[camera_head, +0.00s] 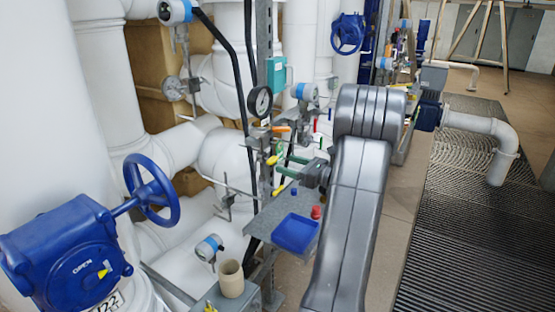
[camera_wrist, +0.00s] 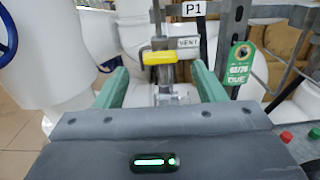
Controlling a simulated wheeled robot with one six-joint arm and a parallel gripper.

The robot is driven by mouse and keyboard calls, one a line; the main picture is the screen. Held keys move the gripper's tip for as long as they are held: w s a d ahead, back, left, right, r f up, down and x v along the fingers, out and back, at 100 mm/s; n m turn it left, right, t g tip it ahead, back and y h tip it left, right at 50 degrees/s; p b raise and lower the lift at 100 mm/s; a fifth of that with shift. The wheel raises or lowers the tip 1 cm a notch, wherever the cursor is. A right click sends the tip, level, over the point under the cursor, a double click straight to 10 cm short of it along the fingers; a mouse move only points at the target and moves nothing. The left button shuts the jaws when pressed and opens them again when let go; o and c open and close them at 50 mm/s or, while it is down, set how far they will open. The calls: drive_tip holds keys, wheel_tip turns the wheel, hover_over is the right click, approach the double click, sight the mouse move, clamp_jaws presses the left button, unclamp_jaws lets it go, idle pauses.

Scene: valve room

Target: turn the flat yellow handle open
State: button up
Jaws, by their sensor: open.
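My gripper (camera_wrist: 159,70) is open, with one green finger on each side of the handle's line. The handle appears between the fingertips and a little beyond them, and I see no contact. In the head view my gripper (camera_head: 281,164) reaches left toward the pipe rack. A yellow handle (camera_head: 272,160) shows by the fingertips there, with another yellow piece below; I cannot tell for sure which is the same handle.
A metal shelf (camera_head: 262,222) below holds a blue tray (camera_head: 295,233) and small red and blue pieces. A pressure gauge (camera_head: 260,101) and orange handle (camera_head: 281,128) are close above. A green tag (camera_wrist: 239,62) hangs right of the valve. A large blue handwheel (camera_head: 152,190) stands left.

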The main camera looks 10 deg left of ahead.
sight(276, 161)
drive_tip(key=x, duration=0.5)
drive_tip(key=shift+p, duration=0.35)
drive_tip(key=c, duration=1)
